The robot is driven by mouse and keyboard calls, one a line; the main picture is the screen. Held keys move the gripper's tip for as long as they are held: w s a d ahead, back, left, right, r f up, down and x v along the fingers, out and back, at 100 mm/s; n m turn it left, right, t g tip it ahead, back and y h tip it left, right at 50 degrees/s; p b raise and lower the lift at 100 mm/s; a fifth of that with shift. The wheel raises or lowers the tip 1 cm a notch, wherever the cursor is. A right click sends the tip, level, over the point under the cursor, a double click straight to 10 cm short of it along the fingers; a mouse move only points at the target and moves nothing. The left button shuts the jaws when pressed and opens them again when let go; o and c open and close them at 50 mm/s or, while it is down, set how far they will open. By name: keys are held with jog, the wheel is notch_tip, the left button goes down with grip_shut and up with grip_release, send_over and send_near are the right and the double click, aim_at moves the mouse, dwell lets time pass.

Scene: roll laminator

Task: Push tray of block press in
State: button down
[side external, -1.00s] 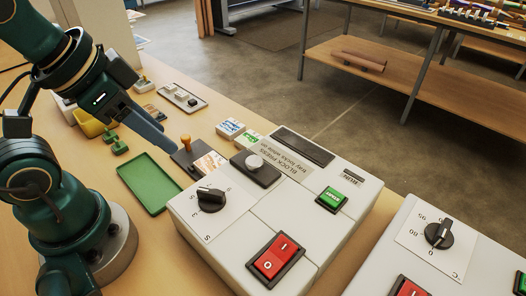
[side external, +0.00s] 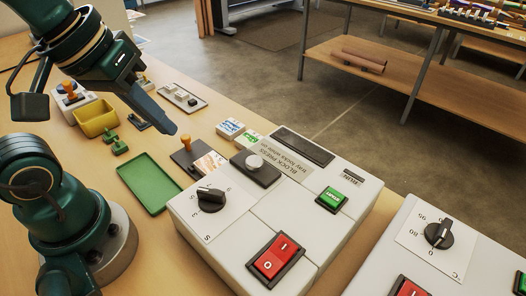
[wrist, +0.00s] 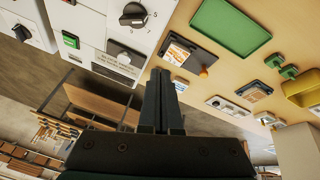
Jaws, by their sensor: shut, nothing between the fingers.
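The block press (side external: 285,205) is a white box with a black dial, a green button and a red switch. Its dark tray (side external: 184,160) sticks out at the far left side, with an orange knob (side external: 186,141) at the outer end and a printed card (side external: 209,163) on it. The tray (wrist: 187,58) and knob (wrist: 203,71) also show in the wrist view. My gripper (side external: 172,131) is shut and empty, above and slightly beyond the knob's outer side. In the wrist view its fingertips (wrist: 159,72) appear beside the tray, apart from the knob.
A green tray (side external: 149,182) lies on the table left of the press. Small stamp blocks (side external: 230,128) stand behind the press tray. A yellow bin (side external: 95,119) and green stamps (side external: 119,144) lie farther left. A second machine (side external: 430,240) stands at right.

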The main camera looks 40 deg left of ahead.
jog(key=w+a+r+n+g, duration=0.1)
jog(key=w+a+n+g, duration=0.1)
jog(key=w+a+n, duration=0.3)
jog(key=n+g+h, duration=0.1)
jog(key=n+h, duration=0.1)
jog(key=n, duration=0.6)
send_over(184, 148)
jog(key=s+d, duration=0.2)
jog(key=d, duration=0.1)
jog(key=a+f+n, duration=0.3)
jog(key=a+n, duration=0.1)
jog(key=a, duration=0.3)
jog(key=s+a+f+n+h, duration=0.2)
jog(key=s+a+f, duration=0.1)
jog(key=a+f, duration=0.15)
jog(key=x, duration=0.8)
jog(key=shift+w+f, duration=0.35)
jog(key=shift+w+d+f, duration=0.1)
jog(key=shift+w+d, duration=0.2)
jog(key=shift+d, duration=0.25)
jog(key=shift+w+d, duration=0.3)
jog(key=shift+d, duration=0.25)
jog(key=shift+w+d, duration=0.4)
jog(key=shift+d, duration=0.3)
